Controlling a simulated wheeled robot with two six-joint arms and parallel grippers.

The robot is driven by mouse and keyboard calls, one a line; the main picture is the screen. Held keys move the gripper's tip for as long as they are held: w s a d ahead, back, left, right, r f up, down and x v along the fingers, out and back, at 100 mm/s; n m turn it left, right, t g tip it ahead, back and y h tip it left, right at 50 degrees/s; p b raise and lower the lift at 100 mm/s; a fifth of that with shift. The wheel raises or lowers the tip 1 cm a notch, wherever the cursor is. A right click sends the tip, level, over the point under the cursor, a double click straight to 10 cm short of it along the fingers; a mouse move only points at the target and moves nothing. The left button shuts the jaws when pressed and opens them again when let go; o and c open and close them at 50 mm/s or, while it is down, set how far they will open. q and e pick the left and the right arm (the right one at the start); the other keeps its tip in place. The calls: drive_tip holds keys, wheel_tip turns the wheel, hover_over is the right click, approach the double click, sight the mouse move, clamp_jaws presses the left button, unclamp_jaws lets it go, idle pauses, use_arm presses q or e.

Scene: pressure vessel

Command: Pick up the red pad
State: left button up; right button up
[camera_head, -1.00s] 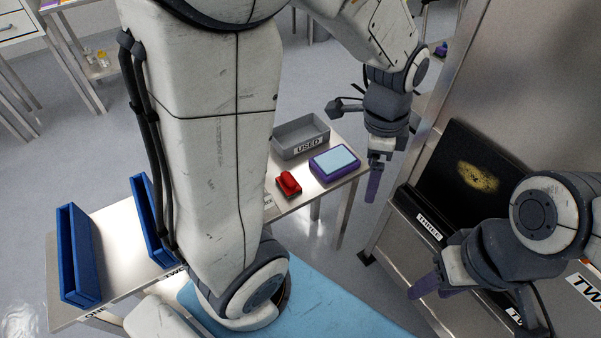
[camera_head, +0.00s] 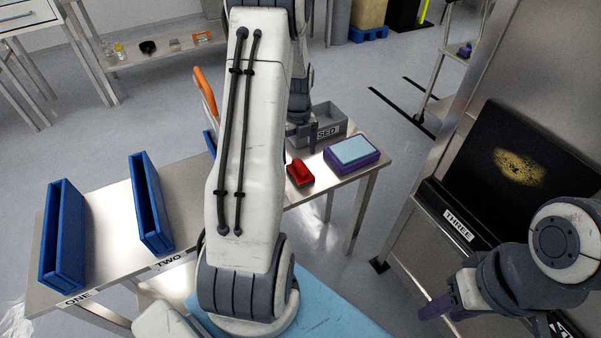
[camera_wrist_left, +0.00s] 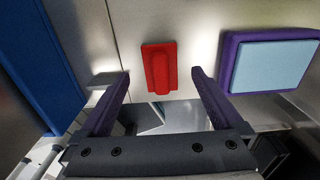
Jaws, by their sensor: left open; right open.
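The red pad (camera_head: 300,172), a small red block with a raised grip, lies on the metal table between my left arm and a purple-framed light blue pad. In the left wrist view the red pad (camera_wrist_left: 159,68) lies just beyond and between the spread fingers of my left gripper (camera_wrist_left: 160,88), which is open, empty and not touching it. In the head view my left gripper (camera_head: 306,138) is partly hidden behind my left arm, above the table near the grey bin. My right gripper (camera_head: 444,306) is open and empty at the lower right, far from the red pad.
The purple-framed light blue pad (camera_head: 352,153) sits right of the red pad. A grey bin (camera_head: 334,124) labelled USED stands behind. Blue bins (camera_head: 64,236) (camera_head: 152,202) stand on the table at left. A black panel (camera_head: 509,170) is at the right.

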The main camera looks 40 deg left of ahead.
sight(300, 165)
use_arm(q)
drive_tip(key=f, duration=0.1)
drive_tip(key=d+f, duration=0.1)
drive_tip(key=f, duration=0.3)
drive_tip(key=shift+s+d, duration=0.2)
drive_tip(key=shift+s, duration=0.1)
drive_tip(key=shift+f, duration=0.3)
drive_tip(key=shift+c, duration=0.3)
drive_tip(key=c, duration=1.3)
drive_tip(key=shift+c, duration=0.2)
drive_tip(key=shift+r, duration=0.1)
